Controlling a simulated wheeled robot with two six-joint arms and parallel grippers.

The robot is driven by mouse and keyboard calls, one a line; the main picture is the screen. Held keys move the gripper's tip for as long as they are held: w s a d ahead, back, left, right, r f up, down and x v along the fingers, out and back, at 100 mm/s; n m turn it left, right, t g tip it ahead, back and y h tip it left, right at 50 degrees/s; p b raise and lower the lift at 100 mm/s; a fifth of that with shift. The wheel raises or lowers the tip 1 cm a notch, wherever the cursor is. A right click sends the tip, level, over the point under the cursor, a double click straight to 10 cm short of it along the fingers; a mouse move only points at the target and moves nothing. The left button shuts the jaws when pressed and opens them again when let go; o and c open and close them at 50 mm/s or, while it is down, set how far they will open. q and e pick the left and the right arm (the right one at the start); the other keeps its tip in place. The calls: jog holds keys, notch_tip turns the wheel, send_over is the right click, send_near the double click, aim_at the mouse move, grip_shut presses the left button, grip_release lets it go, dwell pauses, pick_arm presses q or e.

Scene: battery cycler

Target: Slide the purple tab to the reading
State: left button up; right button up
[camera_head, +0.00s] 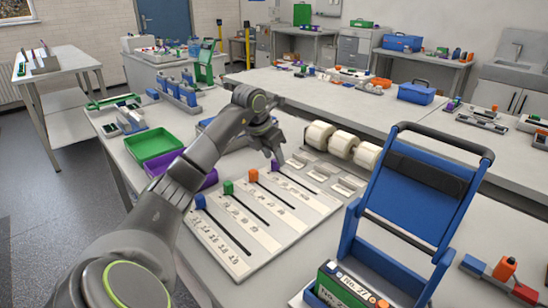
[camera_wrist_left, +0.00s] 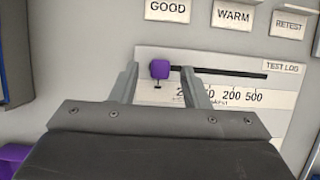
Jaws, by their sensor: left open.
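The purple tab (camera_head: 275,165) sits at the far-left end of its dark slot on the white slider board (camera_head: 237,268). In the left wrist view the purple tab (camera_wrist_left: 160,69) is between my open left fingers, and the slot (camera_wrist_left: 235,74) runs right towards "TEST LOG". Printed numbers (camera_wrist_left: 232,95) below the slot include 200 and 500; those at left are partly hidden by a finger. My left gripper (camera_head: 273,158) is over the purple tab; I cannot tell whether a finger touches it. My right gripper is not in view.
Orange (camera_head: 253,175), green (camera_head: 228,187) and blue (camera_head: 200,200) tabs share the board. A blue frame with a black handle (camera_head: 420,190) rises at right, beside a green labelled block (camera_head: 345,288). A green tray (camera_head: 153,145) is at left.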

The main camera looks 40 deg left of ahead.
pick_arm(q)
jog(key=shift+w+f, duration=0.3)
jog(key=shift+f, duration=0.35)
grip_shut()
